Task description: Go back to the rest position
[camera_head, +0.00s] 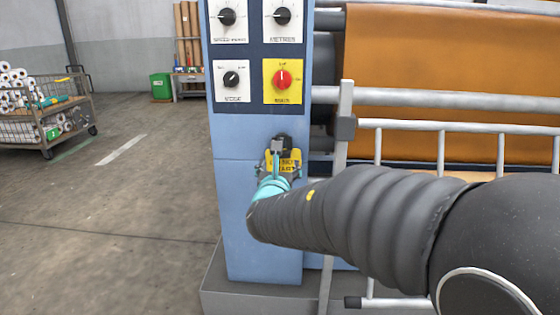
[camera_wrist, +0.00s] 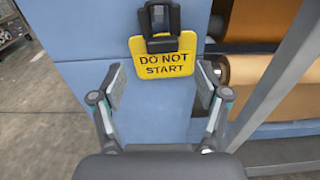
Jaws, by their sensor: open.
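My gripper (camera_wrist: 160,98) is open in the wrist view, with its two fingers apart and nothing between them. It points at the blue cabinet (camera_wrist: 80,55). A yellow "DO NOT START" tag (camera_wrist: 163,62) hangs on the cabinet front from a dark block or padlock (camera_wrist: 160,20), just beyond the fingertips and apart from them. In the head view my gripper (camera_head: 279,172) and arm reach in from the right and partly cover the tag (camera_head: 290,158). Above it sits the control panel with a red knob on a yellow plate (camera_head: 283,80) and several black knobs.
A grey metal railing (camera_head: 345,180) stands right of the cabinet, close to my arm. Behind it are orange rollers (camera_head: 450,60). A wire cart (camera_head: 45,110) with rolls and a green bin (camera_head: 160,85) stand at the left. The floor (camera_head: 110,220) left of the cabinet is clear.

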